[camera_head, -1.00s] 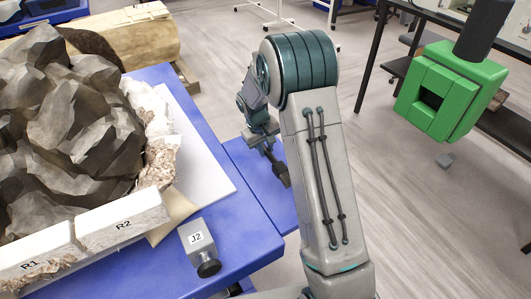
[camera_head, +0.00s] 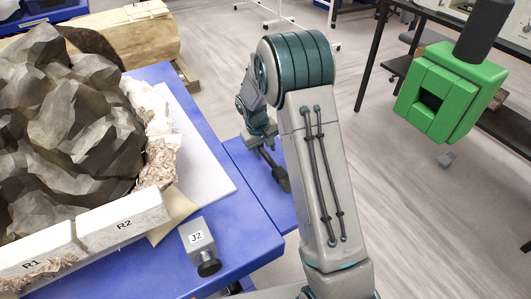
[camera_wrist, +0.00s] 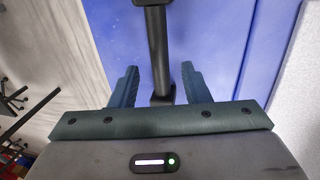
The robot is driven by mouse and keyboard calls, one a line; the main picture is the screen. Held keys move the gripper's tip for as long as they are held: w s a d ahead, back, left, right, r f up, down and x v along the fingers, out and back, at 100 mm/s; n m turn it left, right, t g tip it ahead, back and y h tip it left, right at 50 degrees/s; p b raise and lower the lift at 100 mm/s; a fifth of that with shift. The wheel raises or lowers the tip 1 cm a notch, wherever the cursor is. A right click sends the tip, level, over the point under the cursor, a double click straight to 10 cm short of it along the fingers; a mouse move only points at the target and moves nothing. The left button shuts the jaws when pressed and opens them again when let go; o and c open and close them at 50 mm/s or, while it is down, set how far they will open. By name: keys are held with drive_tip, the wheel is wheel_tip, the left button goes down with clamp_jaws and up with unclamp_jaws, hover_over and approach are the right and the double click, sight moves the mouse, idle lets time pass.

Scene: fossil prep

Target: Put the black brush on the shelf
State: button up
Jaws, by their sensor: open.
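The black brush (camera_head: 281,177) lies on the blue table (camera_head: 232,231) near its right edge, just in front of my gripper (camera_head: 262,143). In the wrist view, the black brush (camera_wrist: 159,45) runs lengthwise between the two fingers of my gripper (camera_wrist: 161,84). The fingers are apart, with a gap on each side of the brush handle. Whether they touch it lower down is hidden. A dark rack at the right has a lower shelf (camera_head: 502,125), partly behind a green block; I cannot tell if this is the task's shelf.
A large rock in a white plaster jacket (camera_head: 100,222) fills the table's left. A grey J2 block (camera_head: 197,238) stands near the front edge. A green block (camera_head: 450,92) hangs at the right. Open floor (camera_head: 400,215) lies right of my arm.

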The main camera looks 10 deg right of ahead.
drive_tip(key=w+v, duration=0.1)
drive_tip(key=v, duration=0.9)
drive_tip(key=s+d+r+m+y, duration=0.1)
drive_tip(key=s+r, duration=0.3)
drive_tip(key=s, duration=0.3)
drive_tip(key=s+d+r+m, duration=0.1)
drive_tip(key=s+d+r, duration=0.1)
drive_tip(key=s+r, duration=0.4)
drive_tip(key=s+m+t+y, duration=0.1)
drive_tip(key=s+t, duration=0.1)
drive_tip(key=s, duration=1.5)
drive_tip(key=shift+s+f+m+b, duration=0.2)
drive_tip(key=shift+f+m+b, duration=0.05)
drive_tip(key=shift+m+b, duration=0.05)
drive_tip(key=shift+d, duration=0.15)
